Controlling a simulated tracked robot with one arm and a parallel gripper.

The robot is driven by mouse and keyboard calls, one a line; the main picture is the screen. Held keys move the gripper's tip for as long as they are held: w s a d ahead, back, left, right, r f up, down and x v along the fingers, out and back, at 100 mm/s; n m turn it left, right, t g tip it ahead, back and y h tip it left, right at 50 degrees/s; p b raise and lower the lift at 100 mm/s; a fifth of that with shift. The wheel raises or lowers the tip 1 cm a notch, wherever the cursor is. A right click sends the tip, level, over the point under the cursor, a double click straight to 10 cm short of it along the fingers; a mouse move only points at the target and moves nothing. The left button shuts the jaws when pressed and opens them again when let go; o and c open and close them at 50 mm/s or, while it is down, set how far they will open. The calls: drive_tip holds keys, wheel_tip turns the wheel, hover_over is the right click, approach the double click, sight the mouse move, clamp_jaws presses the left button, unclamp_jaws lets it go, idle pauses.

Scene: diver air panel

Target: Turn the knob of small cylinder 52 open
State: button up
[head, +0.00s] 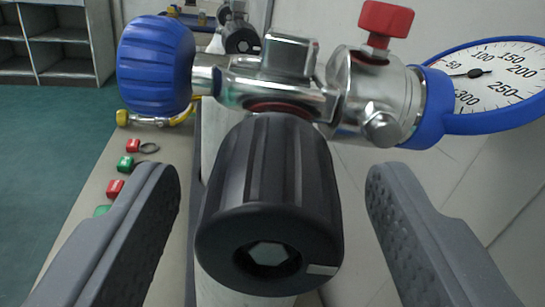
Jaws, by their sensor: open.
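A black ribbed knob (268,195) faces me in the middle of the head view, with a hex nut in its centre and a small pale mark near its lower right edge. It sits on a chrome valve (285,85) above a pale cylinder, mostly hidden behind it. No number 52 is legible. My gripper (272,195) is open, one finger left of the knob and one right, with clear gaps on both sides. Neither finger touches the knob.
A blue handwheel (155,65) is at the valve's left. A red knob (386,20) and a blue-rimmed gauge (495,80) are at its right. Grey shelves (58,45) stand behind.

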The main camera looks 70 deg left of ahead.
drive_tip(key=shift+a, duration=0.1)
drive_tip(key=c, duration=1)
